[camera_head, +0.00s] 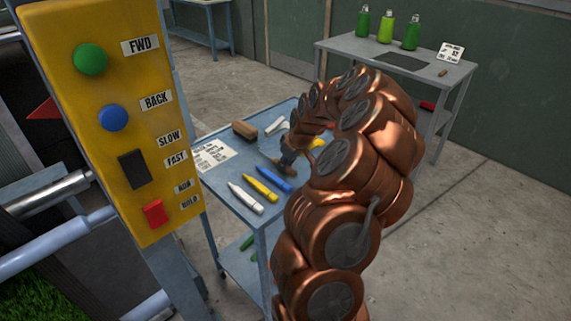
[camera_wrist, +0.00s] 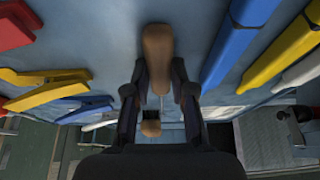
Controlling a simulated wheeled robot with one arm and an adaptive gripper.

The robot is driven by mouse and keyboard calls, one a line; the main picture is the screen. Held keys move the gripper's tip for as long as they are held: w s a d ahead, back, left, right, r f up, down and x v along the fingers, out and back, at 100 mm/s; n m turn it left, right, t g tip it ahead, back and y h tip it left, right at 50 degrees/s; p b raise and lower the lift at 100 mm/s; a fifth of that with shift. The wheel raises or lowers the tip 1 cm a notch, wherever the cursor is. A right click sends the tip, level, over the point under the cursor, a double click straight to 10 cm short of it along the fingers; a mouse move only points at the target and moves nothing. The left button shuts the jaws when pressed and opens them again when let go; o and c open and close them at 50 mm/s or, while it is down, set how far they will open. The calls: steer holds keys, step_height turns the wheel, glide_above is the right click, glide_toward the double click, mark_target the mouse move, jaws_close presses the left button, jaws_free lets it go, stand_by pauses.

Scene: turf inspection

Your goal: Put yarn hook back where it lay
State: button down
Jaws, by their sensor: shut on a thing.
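The yarn hook has a brown handle (camera_wrist: 157,55) and a thin pale shaft. In the wrist view it lies between the two dark fingers of my gripper (camera_wrist: 160,92), which are shut on it. The hook points roughly straight away from the gripper, low over the blue-grey table top (camera_wrist: 110,30); I cannot tell whether it touches the surface. In the head view my gripper (camera_head: 289,158) is low over the middle of the blue table (camera_head: 226,200), behind the markers, and the hook cannot be clearly made out there.
White, yellow and blue markers (camera_head: 260,188) lie on the table's front side. Red and yellow clips (camera_wrist: 45,85) lie beside my gripper. A yellow control panel (camera_head: 110,110) stands close at the left.

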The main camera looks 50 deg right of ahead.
steer(key=c, duration=1)
jaws_free()
steer(key=b+v, duration=0.2)
steer(key=v, duration=1)
steer(key=shift+r+b, duration=0.15)
steer(key=shift+b, duration=0.25)
